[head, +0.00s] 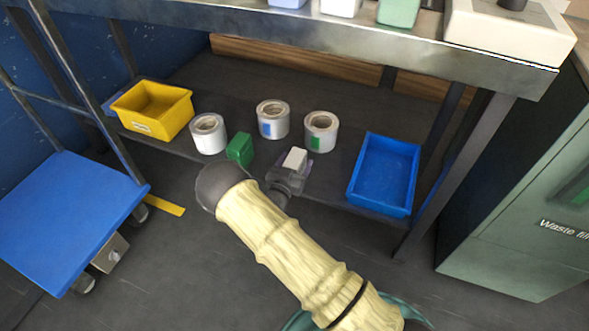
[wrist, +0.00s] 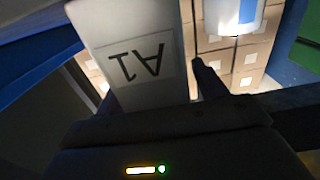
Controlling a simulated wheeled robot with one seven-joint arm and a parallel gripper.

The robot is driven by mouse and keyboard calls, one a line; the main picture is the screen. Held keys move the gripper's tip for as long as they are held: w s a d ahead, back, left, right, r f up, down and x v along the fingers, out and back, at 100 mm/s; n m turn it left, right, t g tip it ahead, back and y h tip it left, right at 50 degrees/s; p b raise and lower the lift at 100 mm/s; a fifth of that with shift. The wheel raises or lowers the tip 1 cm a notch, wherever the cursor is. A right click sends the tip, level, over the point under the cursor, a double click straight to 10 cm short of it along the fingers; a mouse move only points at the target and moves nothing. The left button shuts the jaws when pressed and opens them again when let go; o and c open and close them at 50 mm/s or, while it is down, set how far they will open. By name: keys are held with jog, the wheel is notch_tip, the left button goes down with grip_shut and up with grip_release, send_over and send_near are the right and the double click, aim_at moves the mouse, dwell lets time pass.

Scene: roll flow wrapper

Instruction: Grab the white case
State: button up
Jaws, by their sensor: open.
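The white case (head: 295,158) is on the lower shelf, at the front middle in the head view, just beyond my gripper (head: 287,178). In the wrist view the white case (wrist: 125,45) is large and close, with a label reading "A1" upside down. My gripper is open. One dark finger shows just right of the case in the wrist view; the other finger is not clear there. Whether either finger touches the case cannot be told. The case's lower part is hidden by my gripper in the head view.
A green block (head: 240,150) stands left of my gripper. A yellow bin (head: 152,109) is at left, a blue tray (head: 352,190) at right. The upper worktop (head: 330,32) overhangs the shelf.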

jog(key=shift+c, duration=0.2)
jog(key=c, duration=1.1)
jog(key=shift+r, duration=0.1)
jog(key=shift+c, duration=0.2)
notch_tip(320, 180, up, 10)
jog(key=p, duration=0.6)
